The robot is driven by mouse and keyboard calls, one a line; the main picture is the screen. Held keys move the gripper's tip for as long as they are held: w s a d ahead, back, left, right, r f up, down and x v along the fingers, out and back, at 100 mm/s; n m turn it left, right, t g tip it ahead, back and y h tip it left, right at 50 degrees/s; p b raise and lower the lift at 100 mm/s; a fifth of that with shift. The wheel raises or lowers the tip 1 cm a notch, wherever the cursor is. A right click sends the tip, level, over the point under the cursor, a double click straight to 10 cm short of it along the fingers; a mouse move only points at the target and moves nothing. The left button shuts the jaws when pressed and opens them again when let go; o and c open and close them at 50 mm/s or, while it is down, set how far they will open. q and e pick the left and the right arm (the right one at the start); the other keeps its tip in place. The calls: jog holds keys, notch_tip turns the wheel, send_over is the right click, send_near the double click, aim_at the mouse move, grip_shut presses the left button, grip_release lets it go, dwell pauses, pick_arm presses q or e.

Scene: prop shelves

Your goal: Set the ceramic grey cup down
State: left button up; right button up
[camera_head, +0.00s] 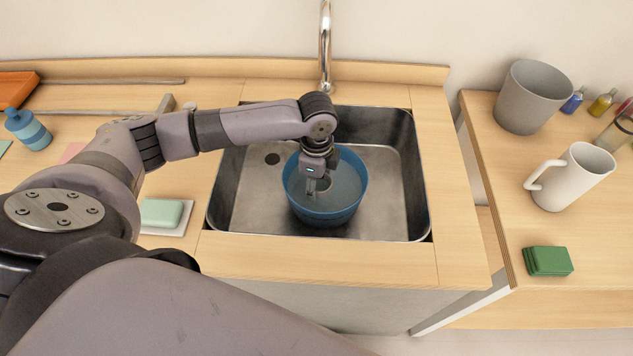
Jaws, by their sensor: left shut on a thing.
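My left gripper (318,188) points down into a blue basin (325,216) that stands in the sink. It is shut on a small grey thing at its fingertips, which fits the ceramic grey cup. The thing is mostly hidden by the gripper and its shape is hard to make out. I cannot tell whether it touches the basin's bottom. The basin is round and open at the top, and its inside looks greyish blue. My right gripper is not in view.
The metal sink (395,190) has free floor around the basin, with a faucet (325,45) behind. A grey bucket (530,100), a white pitcher (575,178) and green sponges (547,261) stand on the right counter. A soap bar (162,212) lies left of the sink.

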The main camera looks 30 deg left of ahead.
pick_arm(q)
jog(key=shift+f, duration=0.15)
jog(key=o, duration=0.8)
jog(key=shift+f, duration=0.1)
jog(key=o, duration=0.5)
jog(key=shift+c, duration=0.2)
notch_tip(320, 180, up, 12)
jog(key=shift+r, duration=0.2)
